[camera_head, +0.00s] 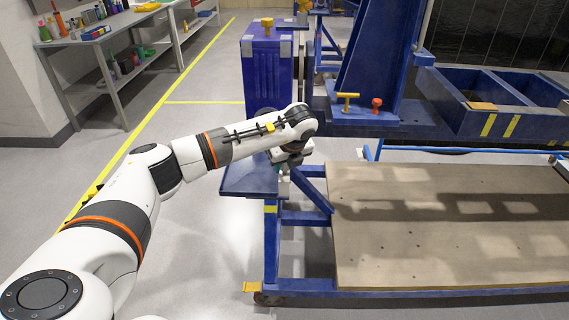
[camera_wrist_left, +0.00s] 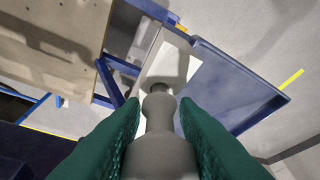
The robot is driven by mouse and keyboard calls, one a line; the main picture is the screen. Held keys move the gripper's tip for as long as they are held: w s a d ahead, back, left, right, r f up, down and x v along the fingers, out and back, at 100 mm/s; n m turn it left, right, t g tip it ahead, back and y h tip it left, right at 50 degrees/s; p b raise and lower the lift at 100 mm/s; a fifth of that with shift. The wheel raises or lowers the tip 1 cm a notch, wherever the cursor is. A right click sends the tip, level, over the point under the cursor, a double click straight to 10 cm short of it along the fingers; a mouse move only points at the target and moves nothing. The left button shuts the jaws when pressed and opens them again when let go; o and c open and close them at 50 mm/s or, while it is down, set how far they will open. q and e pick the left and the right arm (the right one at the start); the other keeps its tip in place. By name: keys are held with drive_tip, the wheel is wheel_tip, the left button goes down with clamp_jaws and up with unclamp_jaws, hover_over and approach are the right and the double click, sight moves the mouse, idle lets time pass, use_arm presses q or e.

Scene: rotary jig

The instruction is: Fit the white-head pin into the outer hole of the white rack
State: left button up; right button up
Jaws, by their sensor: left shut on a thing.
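In the left wrist view, my left gripper (camera_wrist_left: 160,104) has its two green fingers closed on the sides of a pale grey-white pin (camera_wrist_left: 158,140) with a rounded, stepped shape. The pin points away from the camera, over a white plate-like surface (camera_wrist_left: 185,70) beside a blue shelf. This may be the white rack, but no hole in it can be made out. In the head view, my left gripper (camera_head: 283,166) is small and partly hidden by my wrist above the blue shelf; the pin cannot be made out clearly there. My right gripper is not in view.
The blue shelf (camera_head: 240,180) belongs to a blue frame with a wooden board (camera_head: 440,245) on its right. A blue box (camera_head: 267,70) stands behind my wrist. A yellow handle (camera_head: 347,98) and red knob (camera_head: 377,102) sit farther right. A bench (camera_head: 110,45) with tools stands back left.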

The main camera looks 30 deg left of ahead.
use_arm(q)
drive_tip(key=shift+f, duration=0.25)
drive_tip(key=o, duration=0.8)
drive_tip(key=shift+s, duration=0.1)
drive_tip(key=shift+o, duration=1.4)
drive_tip(key=shift+f, duration=0.1)
drive_tip(key=b+v, duration=0.1)
drive_tip(key=v, duration=1.1)
